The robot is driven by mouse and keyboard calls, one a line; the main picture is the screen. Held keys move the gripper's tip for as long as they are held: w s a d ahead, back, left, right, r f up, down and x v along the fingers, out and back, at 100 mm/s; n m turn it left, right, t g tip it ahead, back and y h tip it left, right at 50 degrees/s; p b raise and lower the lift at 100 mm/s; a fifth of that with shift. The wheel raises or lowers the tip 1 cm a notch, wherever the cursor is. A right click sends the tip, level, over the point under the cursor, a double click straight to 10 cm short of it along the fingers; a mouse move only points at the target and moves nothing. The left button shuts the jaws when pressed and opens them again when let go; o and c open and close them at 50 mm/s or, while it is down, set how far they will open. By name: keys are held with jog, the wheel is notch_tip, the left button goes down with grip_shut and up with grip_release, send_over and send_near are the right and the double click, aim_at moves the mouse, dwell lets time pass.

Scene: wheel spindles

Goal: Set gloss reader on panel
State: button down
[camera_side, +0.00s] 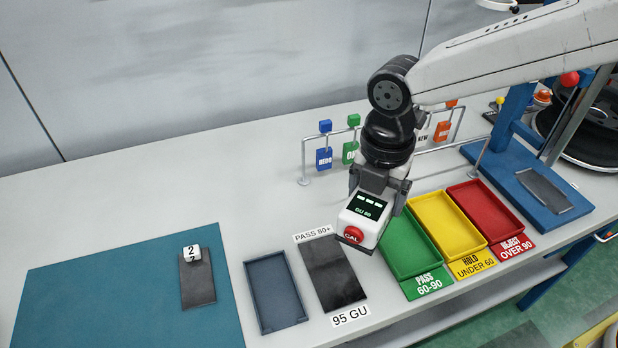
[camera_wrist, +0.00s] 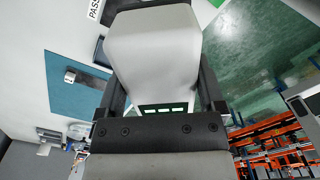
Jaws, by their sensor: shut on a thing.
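The gloss reader (camera_side: 364,218) is a white box with a dark display showing green characters and a red CAL button. My gripper (camera_side: 377,193) is shut on it and holds it above the bench, between the black panel and the green tray. In the wrist view the reader's pale body (camera_wrist: 152,55) fills the middle between the fingers (camera_wrist: 160,88). A black panel (camera_side: 335,280) lies on the bench, labelled PASS 80+ and 95 GU. A smaller dark grey panel (camera_side: 197,282) lies on the teal mat with a white numbered block (camera_side: 192,253) at its far end.
An empty blue-grey tray (camera_side: 304,321) sits left of the black panel. Green (camera_side: 412,263), yellow (camera_side: 437,219) and red (camera_side: 487,211) trays stand to the right. A rail with hanging tags (camera_side: 324,157) stands behind. The teal mat (camera_side: 110,290) has free room.

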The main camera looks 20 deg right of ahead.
jog(key=w+d+r+m, duration=0.2)
jog(key=w+d+m, duration=0.3)
jog(key=d+m, duration=0.6)
jog(key=w+d+r+m, duration=0.2)
jog(key=w+d+m, duration=0.3)
jog(key=d+m, duration=0.6)
jog(key=shift+d+m, duration=0.3)
jog(key=shift+d, duration=1.25)
jog(key=shift+w+r+m, duration=0.1)
jog(key=shift+m, duration=0.2)
jog(key=m, duration=0.6)
jog(key=shift+a, duration=0.1)
